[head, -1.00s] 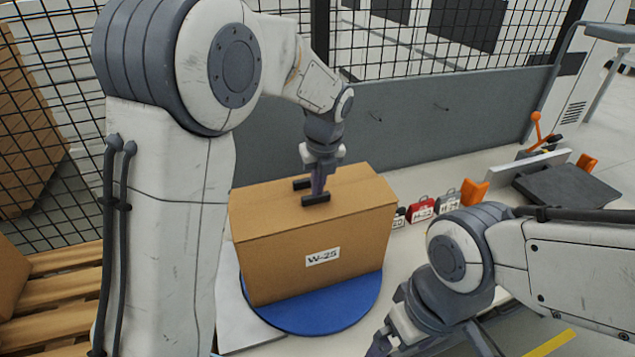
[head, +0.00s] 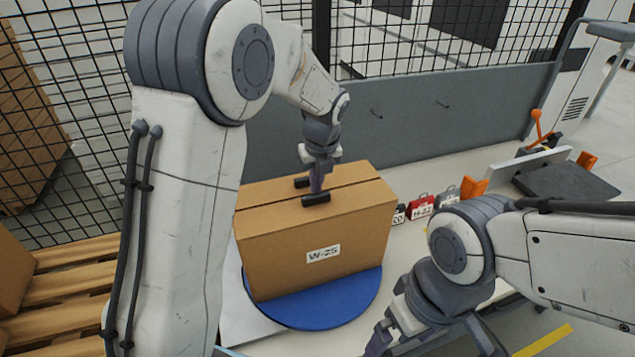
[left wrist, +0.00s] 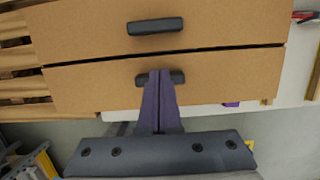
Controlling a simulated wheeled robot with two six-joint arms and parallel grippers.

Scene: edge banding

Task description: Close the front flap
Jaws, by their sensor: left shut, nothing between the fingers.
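A brown cardboard box marked W-25 (head: 310,265) stands upright. Its top has a back flap (head: 345,175) and a front flap (head: 355,197) with a thin dark seam between them; both lie about flat. Each flap carries a black handle: the back one (left wrist: 155,26) is clear, the front one (left wrist: 178,78) is partly hidden behind my fingers. My left gripper (head: 317,188) is shut and empty, pointing down at the front handle; it also shows in the left wrist view (left wrist: 160,76). I cannot tell whether it touches. My right gripper (head: 425,340) is low, partly cut off by the frame.
The box rests on a blue round turntable (head: 320,318) on a pale table. Small labelled cases, one of them red (head: 420,206), stand right of the box. A grey panel (head: 430,118) and mesh fence are behind. A wooden pallet (head: 65,290) is at left.

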